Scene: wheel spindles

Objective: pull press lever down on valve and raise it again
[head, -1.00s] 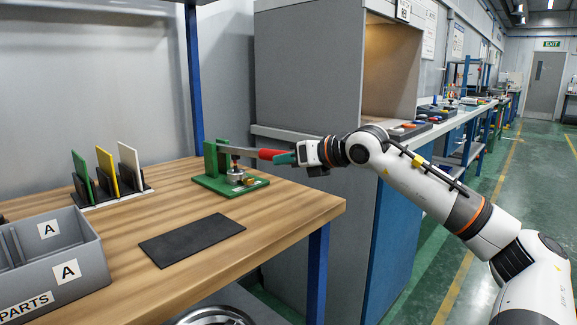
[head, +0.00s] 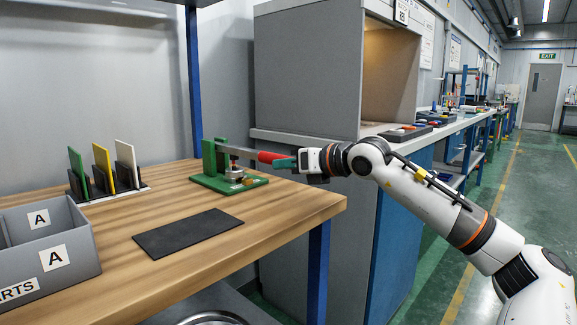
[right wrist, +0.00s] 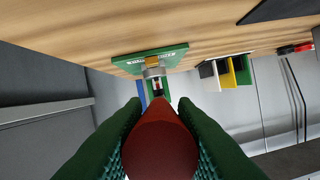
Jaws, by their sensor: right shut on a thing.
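The small green press (head: 209,160) stands on the wooden bench near its right end. Its metal lever (head: 238,151) reaches right and slopes a little downward to a red handle (head: 271,157). My right gripper (head: 286,162) is shut on the red handle at its outer end. In the right wrist view the dark red handle (right wrist: 158,145) fills the space between the green fingers. The metal valve (head: 234,173) sits on the green base under the lever. Whether the lever's press part touches it is too small to tell. My left gripper is not in view.
A black mat (head: 187,233) lies on the bench (head: 270,220). A grey parts bin (head: 75,258) stands at the front left. A rack with green, yellow and white plates (head: 104,168) is at the back. A grey cabinet (head: 305,75) stands close behind the press.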

